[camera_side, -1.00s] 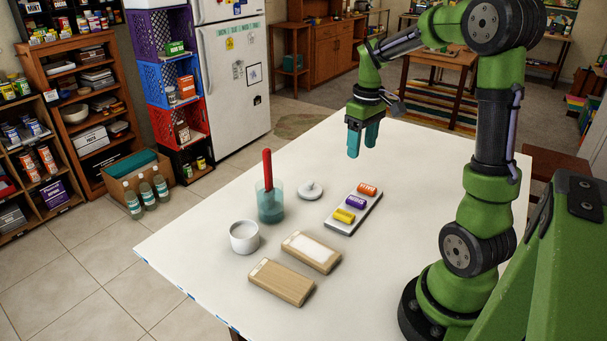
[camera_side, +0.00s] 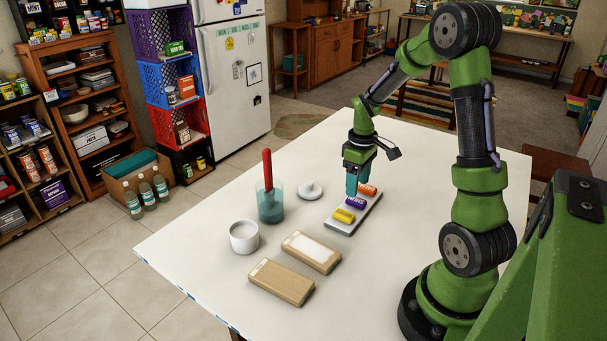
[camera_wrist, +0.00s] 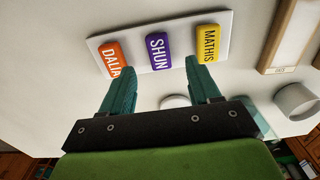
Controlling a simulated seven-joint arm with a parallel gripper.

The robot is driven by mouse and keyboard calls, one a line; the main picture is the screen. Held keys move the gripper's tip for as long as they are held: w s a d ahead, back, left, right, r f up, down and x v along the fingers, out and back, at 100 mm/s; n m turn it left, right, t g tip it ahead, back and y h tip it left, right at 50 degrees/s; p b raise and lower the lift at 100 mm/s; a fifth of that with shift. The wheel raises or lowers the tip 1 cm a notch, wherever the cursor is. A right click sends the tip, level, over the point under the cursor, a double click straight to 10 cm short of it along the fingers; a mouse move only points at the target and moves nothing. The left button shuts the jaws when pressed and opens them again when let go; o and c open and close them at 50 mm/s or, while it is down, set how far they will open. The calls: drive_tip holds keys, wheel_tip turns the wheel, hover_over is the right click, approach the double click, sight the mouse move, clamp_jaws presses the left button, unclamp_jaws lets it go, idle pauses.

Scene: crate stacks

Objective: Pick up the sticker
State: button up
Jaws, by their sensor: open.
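Three small name stickers lie in a row on a white tray (camera_side: 347,226): orange (camera_side: 367,190), purple (camera_side: 355,202) and yellow (camera_side: 344,216). In the wrist view the orange one (camera_wrist: 111,60) reads DALIA, the purple one (camera_wrist: 158,50) SHUN and the yellow one (camera_wrist: 207,43) MATHIS. My gripper (camera_side: 354,187) is low at the far part of the tray, close to the orange and purple stickers. Its teal fingers (camera_wrist: 160,67) are apart and empty. The purple sticker shows between and beyond the fingertips.
A pale wooden block with a white patch (camera_side: 311,250) and a plain one (camera_side: 280,282) lie at the front. A white cup (camera_side: 244,241), a teal jar (camera_side: 269,207) with a red-handled tool (camera_side: 267,167) and a white lid (camera_side: 310,191) stand left of the tray. The table's (camera_side: 420,165) back is clear.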

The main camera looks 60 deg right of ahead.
sight(356, 200)
wheel_tip(356, 200, down, 5)
drive_tip(key=shift+r, duration=0.1)
drive_tip(key=c, duration=1.1)
